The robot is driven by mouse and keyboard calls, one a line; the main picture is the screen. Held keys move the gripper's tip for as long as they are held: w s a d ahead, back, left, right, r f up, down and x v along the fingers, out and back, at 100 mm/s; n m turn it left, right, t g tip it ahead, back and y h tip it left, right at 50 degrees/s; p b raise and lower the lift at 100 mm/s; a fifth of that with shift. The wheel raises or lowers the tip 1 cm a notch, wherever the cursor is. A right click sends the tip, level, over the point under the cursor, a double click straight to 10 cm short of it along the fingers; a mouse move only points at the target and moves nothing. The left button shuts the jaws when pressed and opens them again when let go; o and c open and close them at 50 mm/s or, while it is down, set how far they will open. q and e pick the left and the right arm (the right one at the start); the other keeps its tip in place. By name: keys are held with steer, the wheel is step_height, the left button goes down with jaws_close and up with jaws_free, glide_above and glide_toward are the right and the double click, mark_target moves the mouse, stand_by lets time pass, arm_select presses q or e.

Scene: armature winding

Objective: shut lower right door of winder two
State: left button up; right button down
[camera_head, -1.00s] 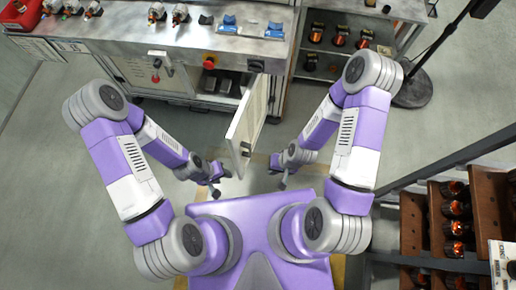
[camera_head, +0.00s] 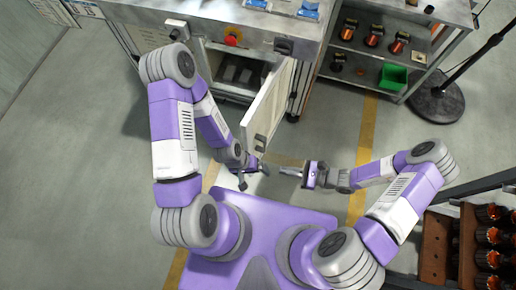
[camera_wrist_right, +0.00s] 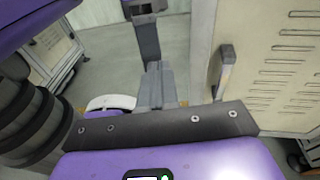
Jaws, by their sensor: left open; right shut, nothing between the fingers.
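The lower right door (camera_head: 271,112) of the winder stands wide open, swung out towards me, hinged at the right of the lower compartment (camera_head: 235,72). Its dark handle (camera_head: 260,143) is near the free edge. In the right wrist view the pale door panel (camera_wrist_right: 268,65) with vent slots is on the right, with its handle (camera_wrist_right: 226,72). My left gripper (camera_head: 262,170) is open, just in front of the door's near lower end. My right gripper (camera_head: 283,171) is shut and empty, to the right of the door's free edge. I cannot tell whether either touches the door.
The winder's worktop (camera_head: 225,18) has a red button (camera_head: 232,38) on its front. At the right a shelf unit (camera_head: 345,45) holds spools and a green bin (camera_head: 393,76). A black stand base (camera_head: 437,102) and a spool rack (camera_head: 448,232) are further right. The floor at left is clear.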

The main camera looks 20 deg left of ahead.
steer(key=w+m+t+y, duration=0.1)
steer(key=w+m+t, duration=0.1)
steer(key=w+t, duration=0.15)
steer(key=b, duration=0.3)
glide_toward(250, 141)
steer(key=shift+m, duration=0.4)
steer(key=a, duration=0.4)
steer(key=w+a+f, duration=0.1)
steer(key=a, duration=0.1)
steer(key=shift+w+a, duration=0.15)
steer(key=shift+a, duration=0.2)
steer(key=shift+r, duration=0.1)
